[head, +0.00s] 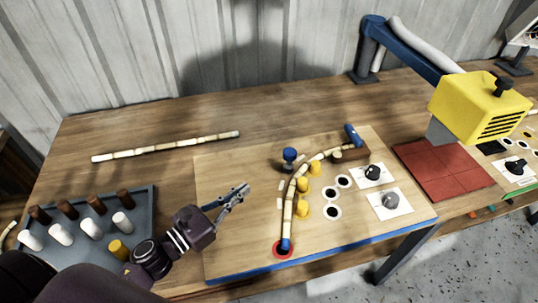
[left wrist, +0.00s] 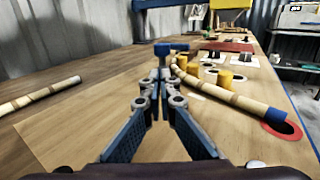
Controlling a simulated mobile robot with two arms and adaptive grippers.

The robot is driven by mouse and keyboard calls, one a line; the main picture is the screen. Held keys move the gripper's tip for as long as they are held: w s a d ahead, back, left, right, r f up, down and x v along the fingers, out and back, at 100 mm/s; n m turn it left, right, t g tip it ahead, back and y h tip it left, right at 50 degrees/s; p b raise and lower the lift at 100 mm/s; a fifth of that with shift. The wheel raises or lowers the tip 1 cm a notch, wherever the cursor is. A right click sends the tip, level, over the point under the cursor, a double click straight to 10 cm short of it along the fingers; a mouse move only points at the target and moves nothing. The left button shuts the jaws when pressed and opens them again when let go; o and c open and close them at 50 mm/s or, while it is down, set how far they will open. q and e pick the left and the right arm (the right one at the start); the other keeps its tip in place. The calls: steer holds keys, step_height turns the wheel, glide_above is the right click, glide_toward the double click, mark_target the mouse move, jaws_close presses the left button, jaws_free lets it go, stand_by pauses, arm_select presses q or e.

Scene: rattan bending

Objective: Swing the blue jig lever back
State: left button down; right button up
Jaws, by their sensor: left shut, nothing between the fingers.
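A blue knob on a short post (head: 289,156) stands on the board left of the bent rattan pole (head: 289,205). A blue handle (head: 353,135) sits by a wooden block at the pole's far end. I cannot tell for sure which is the jig lever. A blue T-shaped top (left wrist: 171,48) shows just beyond my fingertips in the left wrist view. My left gripper (head: 241,191) is shut and empty above the board, left of the pole and apart from the knob; it also shows in the left wrist view (left wrist: 160,78). My right gripper is out of view.
Yellow pegs (head: 303,211) line the pole's inner side; its blue near end meets a red ring (head: 283,250). A straight rattan pole (head: 165,147) lies behind left. A grey tray (head: 152,222) holds several pegs. A yellow machine head (head: 478,103) overhangs a red pad (head: 443,174).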

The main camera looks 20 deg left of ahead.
mark_target(284, 158)
arm_select(q)
steer(key=x, duration=0.1)
steer(key=p+x, duration=0.1)
steer(key=x, duration=0.2)
steer(key=shift+w+d+r+p, duration=0.1)
steer(key=shift+d+r+p, duration=0.1)
steer(key=shift+r+p, duration=0.1)
steer(key=p+x, duration=0.2)
steer(key=x, duration=0.6)
steer(key=shift+w+f+p, duration=0.1)
steer(key=shift+f+p, duration=0.1)
steer(key=shift+p, duration=0.2)
steer(key=shift+w+d+f, duration=0.1)
steer(key=shift+w+d, duration=0.1)
steer(key=shift+w, duration=0.3)
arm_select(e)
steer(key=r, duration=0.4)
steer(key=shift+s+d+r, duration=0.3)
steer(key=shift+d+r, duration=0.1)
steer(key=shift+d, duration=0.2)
arm_select(q)
steer(key=shift+a, duration=0.1)
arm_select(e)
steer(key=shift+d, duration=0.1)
